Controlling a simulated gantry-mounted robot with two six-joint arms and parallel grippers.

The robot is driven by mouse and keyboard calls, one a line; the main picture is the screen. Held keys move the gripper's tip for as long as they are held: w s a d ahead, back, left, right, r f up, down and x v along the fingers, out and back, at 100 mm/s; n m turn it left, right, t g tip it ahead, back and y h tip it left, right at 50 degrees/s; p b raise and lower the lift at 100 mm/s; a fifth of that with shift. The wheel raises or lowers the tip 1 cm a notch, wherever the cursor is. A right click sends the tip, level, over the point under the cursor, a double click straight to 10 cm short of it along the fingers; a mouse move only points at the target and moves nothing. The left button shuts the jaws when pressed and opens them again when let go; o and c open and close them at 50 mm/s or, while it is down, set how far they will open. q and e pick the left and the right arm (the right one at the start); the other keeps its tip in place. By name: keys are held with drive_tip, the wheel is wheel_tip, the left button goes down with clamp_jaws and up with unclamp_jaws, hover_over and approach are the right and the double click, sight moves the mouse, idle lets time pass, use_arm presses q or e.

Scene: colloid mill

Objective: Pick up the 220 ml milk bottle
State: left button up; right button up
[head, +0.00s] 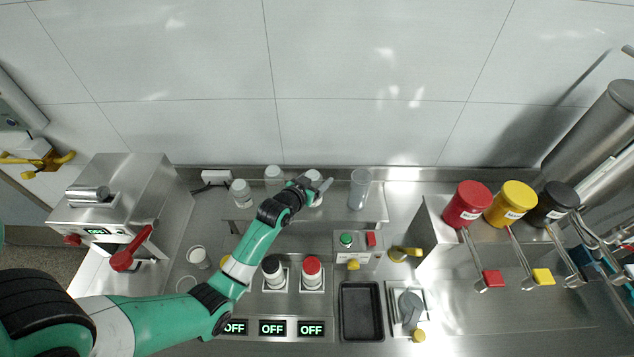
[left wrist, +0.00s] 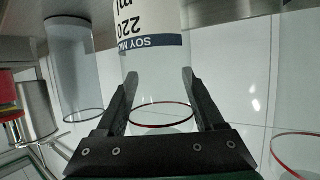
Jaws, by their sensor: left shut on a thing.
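The milk bottle (head: 316,200) is a clear container on the back shelf, mostly covered by my gripper in the head view. In the left wrist view the bottle (left wrist: 150,65) appears upside down, with a white label reading "220 ml" and "SOY MI…" over a dark blue band. My left gripper (head: 318,186) reaches across from the left to it. In the wrist view the two fingers (left wrist: 160,95) stand on either side of the bottle, shut on it. Whether the bottle touches the shelf cannot be told. My right gripper is not in view.
Two similar bottles (head: 241,193) (head: 274,178) stand left on the shelf (head: 335,215), and a clear cup (head: 360,190) stands close on the right. The wall is behind.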

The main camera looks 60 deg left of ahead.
use_arm(q)
drive_tip(key=s+d+r+p, duration=0.6)
drive_tip(key=s+d+r, duration=0.2)
drive_tip(key=d+r, duration=0.3)
drive_tip(key=shift+d+r, duration=0.2)
drive_tip(key=shift+r, duration=0.1)
drive_tip(key=shift+s, duration=0.1)
